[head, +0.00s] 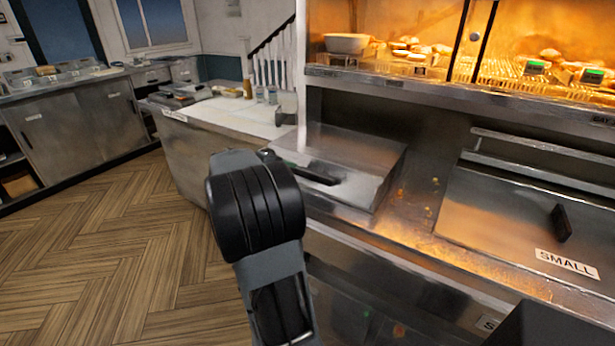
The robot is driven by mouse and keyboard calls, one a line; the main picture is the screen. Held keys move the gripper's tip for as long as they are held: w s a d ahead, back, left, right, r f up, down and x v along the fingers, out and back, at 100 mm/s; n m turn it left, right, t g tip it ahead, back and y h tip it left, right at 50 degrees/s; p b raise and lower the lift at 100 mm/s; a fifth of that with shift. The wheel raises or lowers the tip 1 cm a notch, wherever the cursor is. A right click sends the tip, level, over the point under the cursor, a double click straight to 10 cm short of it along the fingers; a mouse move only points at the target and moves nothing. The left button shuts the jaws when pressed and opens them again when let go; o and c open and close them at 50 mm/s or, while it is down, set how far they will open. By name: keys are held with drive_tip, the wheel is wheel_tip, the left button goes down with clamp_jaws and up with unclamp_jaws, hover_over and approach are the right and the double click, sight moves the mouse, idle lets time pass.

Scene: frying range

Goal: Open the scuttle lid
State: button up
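A metal box with a sloping lid (352,158) stands on the range counter, right of my arm. The lid looks down flat on the box. A dark bar (318,174) lies across its left front; I cannot tell whether it is the lid's handle or part of my gripper. Another closed metal lid (500,222), labelled SMALL, with a short black handle (561,223), lies at the right. Nothing marks which lid is the scuttle's. My arm rises from the bottom middle and hides most of my gripper, so its fingers and any contact cannot be made out.
A heated glass cabinet (450,85) with food and a bowl (346,43) overhangs the counter behind. Metal rails (540,150) run behind the right lid. A white-topped counter (228,117) with bottles and cups stands at the back left. The wooden floor (100,250) at left is clear.

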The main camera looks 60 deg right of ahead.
sight(305, 175)
drive_tip(key=x, duration=0.7)
drive_tip(key=shift+s+d+f, duration=0.15)
drive_tip(key=shift+d, duration=0.1)
clamp_jaws()
idle(0.3)
